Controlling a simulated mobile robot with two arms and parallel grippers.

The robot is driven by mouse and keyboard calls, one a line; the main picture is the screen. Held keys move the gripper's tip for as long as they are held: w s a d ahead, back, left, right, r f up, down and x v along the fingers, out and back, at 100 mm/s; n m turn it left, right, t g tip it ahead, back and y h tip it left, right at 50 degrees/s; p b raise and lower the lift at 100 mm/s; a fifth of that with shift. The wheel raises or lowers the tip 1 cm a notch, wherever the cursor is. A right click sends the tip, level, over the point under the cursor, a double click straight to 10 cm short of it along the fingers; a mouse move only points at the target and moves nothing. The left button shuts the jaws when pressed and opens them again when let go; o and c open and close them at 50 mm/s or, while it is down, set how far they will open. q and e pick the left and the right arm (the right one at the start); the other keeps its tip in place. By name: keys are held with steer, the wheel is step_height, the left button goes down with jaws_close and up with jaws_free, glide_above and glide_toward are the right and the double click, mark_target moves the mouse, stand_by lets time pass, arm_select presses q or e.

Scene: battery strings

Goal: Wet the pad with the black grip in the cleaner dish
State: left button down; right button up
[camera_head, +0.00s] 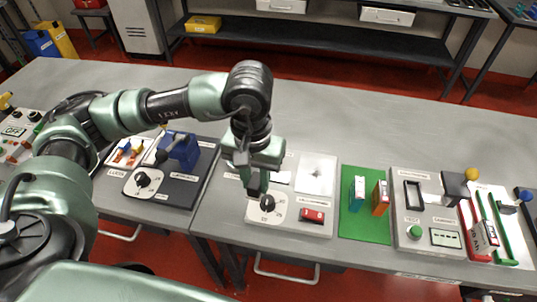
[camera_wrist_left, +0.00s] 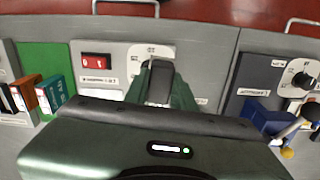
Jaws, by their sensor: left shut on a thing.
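My left gripper (camera_head: 258,188) reaches down over a white plate on the grey panel. It is shut at the black rotary knob (camera_head: 267,203), apparently gripping it. In the left wrist view, the fingers (camera_wrist_left: 158,82) cover most of that knob. I cannot make out a pad with a black grip or a cleaner dish in either view. My right gripper is not in view.
A red switch (camera_head: 312,215) sits beside the knob. A green mat (camera_head: 352,222) holds a teal block (camera_head: 357,194) and an orange block (camera_head: 380,198). A blue device (camera_head: 180,150) stands left. Lever panels stand right. The table's back is clear.

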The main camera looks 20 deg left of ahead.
arm_select(q)
steer(key=w+a+f+n+p, duration=0.2)
steer(key=w+a+n, duration=0.5)
steer(key=n, duration=0.2)
steer(key=w+a+f+n+p, duration=0.25)
steer(key=w+a+n, duration=0.35)
steer(key=n, duration=0.3)
steer(key=shift+w+f+b, duration=0.2)
steer(key=shift+f+b, duration=1.1)
steer(key=shift+f, duration=1.3)
steer(key=shift+m, duration=0.3)
steer(key=shift+f+b, duration=0.45)
steer(key=shift+f, duration=0.05)
steer(key=shift+s+f, duration=0.15)
